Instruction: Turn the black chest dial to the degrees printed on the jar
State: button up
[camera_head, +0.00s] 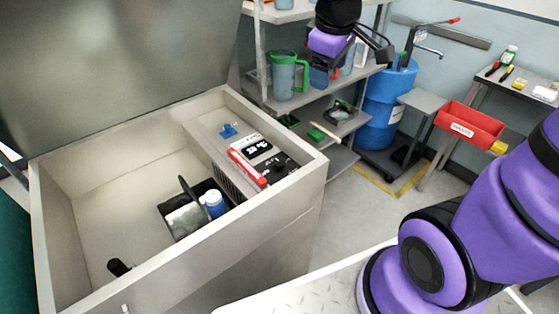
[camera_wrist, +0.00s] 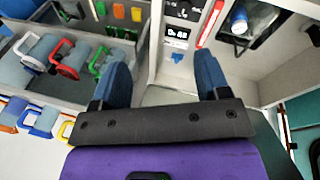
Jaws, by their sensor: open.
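The chest stands open with its lid raised, its pale rim (camera_head: 75,150) facing up. On its right inner ledge is a black control panel (camera_head: 283,164) with a small display (camera_head: 258,148). The display (camera_wrist: 178,34) also shows in the wrist view, its digits too small to read surely. The black dial cannot be told apart clearly on the panel. A blue jar with a pale top (camera_head: 214,204) stands in a black basket (camera_head: 178,233) inside the chest; its print is unreadable. My gripper (camera_wrist: 161,75) is open and empty, above and beyond the chest's right side.
A red marker-like bar (camera_head: 248,168) and a blue tab (camera_head: 228,131) lie on the ledge. Shelves with a green jug (camera_head: 289,75) stand behind. A blue drum (camera_head: 385,100) and red bin (camera_head: 469,129) are farther right.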

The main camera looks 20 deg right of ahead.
jog(key=w+a+f+n+g, duration=0.1)
jog(key=w+a+f+n, duration=0.1)
jog(key=w+f+n, duration=0.5)
jog(key=n+g+y, duration=0.1)
jog(key=n+g, duration=0.1)
jog(key=n, duration=0.1)
send_near(279, 162)
jog(key=f, duration=0.9)
jog(key=shift+d+f, duration=0.15)
jog(key=shift+d, duration=0.1)
jog(key=c, duration=0.9)
jog(key=shift+m, duration=0.3)
